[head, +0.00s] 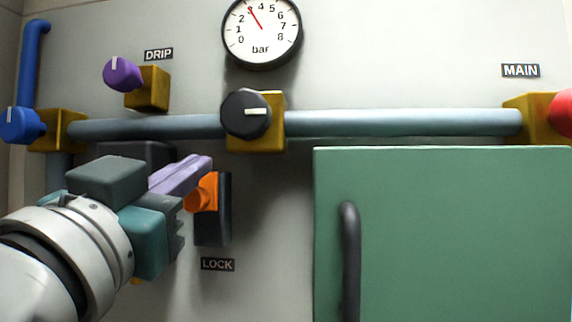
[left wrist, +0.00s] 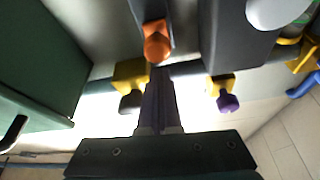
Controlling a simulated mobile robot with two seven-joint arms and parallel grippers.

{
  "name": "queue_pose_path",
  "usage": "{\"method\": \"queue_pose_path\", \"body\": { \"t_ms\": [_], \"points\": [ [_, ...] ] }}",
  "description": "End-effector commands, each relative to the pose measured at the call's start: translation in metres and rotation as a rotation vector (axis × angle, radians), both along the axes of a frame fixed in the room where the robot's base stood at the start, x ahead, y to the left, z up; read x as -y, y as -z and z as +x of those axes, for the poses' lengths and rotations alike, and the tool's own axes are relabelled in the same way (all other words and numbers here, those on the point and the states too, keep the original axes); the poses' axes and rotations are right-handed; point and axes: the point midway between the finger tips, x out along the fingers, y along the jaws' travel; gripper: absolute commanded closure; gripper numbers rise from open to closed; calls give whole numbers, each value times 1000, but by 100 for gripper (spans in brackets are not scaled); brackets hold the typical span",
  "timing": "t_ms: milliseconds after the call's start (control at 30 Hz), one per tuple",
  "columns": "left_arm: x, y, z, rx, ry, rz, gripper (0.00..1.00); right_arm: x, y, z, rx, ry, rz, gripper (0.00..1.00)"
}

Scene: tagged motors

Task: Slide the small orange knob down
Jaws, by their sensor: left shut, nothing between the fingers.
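The small orange knob (head: 203,193) sits in the upper part of a dark upright slide plate (head: 212,228), above the LOCK label (head: 217,264). My left gripper (head: 207,161) reaches in from the left with its lavender fingers shut and empty. In the head view its fingertips are just above the knob and partly cover the top of the plate. The left wrist view, turned upside down, shows the knob (left wrist: 157,45) just beyond the tips of the shut fingers (left wrist: 157,73). I cannot tell whether they touch. My right gripper is not in view.
A grey pipe (head: 400,122) with a black knob (head: 245,113) runs above. A purple DRIP knob (head: 122,74) and blue knob (head: 22,125) are upper left. A green door (head: 450,230) with a dark handle (head: 350,260) stands right. Bare panel lies between plate and door.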

Motion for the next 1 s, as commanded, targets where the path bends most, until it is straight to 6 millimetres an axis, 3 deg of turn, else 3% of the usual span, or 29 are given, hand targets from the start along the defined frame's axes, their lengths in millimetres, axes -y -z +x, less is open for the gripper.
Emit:
{"method": "queue_pose_path", "body": {
  "t_ms": [500, 800, 1000],
  "points": [
    [-2, 12, 0, 0, 0, -1, 100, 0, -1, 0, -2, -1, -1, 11],
    [-2, 53, 0, -2, 0, -1, 100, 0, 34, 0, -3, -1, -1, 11],
    [-2, 53, 0, -3, 0, -1, 100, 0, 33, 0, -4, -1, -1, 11]
  ]
}}
